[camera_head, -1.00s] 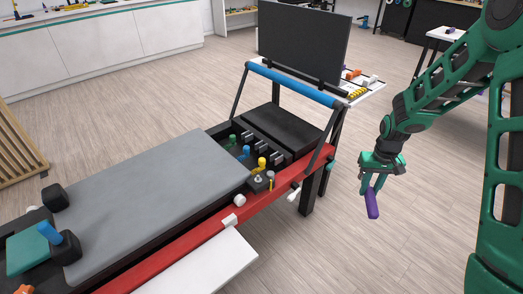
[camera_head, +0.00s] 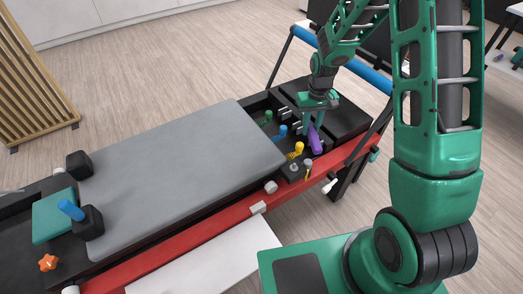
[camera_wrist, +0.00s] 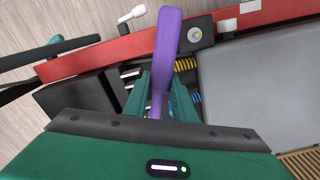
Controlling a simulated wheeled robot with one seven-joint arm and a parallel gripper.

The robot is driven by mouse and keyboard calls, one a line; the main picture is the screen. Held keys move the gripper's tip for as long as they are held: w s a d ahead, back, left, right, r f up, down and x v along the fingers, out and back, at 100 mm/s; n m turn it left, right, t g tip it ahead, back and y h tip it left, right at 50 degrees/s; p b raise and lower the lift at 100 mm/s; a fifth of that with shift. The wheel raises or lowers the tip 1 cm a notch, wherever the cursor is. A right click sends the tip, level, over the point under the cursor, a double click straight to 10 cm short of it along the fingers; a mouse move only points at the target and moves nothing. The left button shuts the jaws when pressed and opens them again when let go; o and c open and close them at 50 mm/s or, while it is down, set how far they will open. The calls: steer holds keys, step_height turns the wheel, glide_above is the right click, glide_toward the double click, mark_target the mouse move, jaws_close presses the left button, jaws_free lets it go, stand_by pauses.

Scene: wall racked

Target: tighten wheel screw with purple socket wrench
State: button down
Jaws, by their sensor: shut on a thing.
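My gripper (camera_head: 317,112) is shut on the purple socket wrench (camera_head: 316,139) and holds it over the spring end of the exercise machine. The wrench also shows in the wrist view (camera_wrist: 165,45), gripped between my green fingers (camera_wrist: 158,88), with its broad purple end reaching forward. A silver round screw (camera_head: 293,168) sits on a small black block just left of the wrench; a pale round fitting, perhaps the same, shows in the wrist view (camera_wrist: 195,33). I cannot tell which part is the wheel screw. The wrench appears apart from the silver one.
The machine has a red side rail (camera_head: 220,217), a grey padded carriage (camera_head: 185,165) and a blue bar (camera_head: 372,76) on black uprights. A white board (camera_head: 215,262) lies in front. Floor is clear behind the machine.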

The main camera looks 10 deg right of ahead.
steer(key=shift+w+a, duration=0.15)
steer(key=shift+w, duration=0.1)
steer(key=shift+w+d, duration=0.1)
steer(key=shift+d, duration=0.1)
steer(key=shift+a, duration=0.6)
steer(key=s+a+m+y, duration=0.1)
steer(key=s+a+m, duration=0.9)
steer(key=s+a, duration=0.2)
steer(key=shift+a+r+g, duration=0.2)
steer(key=shift+r+g, duration=0.05)
steer(key=shift+g, duration=0.15)
steer(key=shift+s, duration=0.2)
steer(key=shift+s+f, duration=0.1)
steer(key=shift+f, duration=2.65)
steer(key=shift+f, duration=1.7)
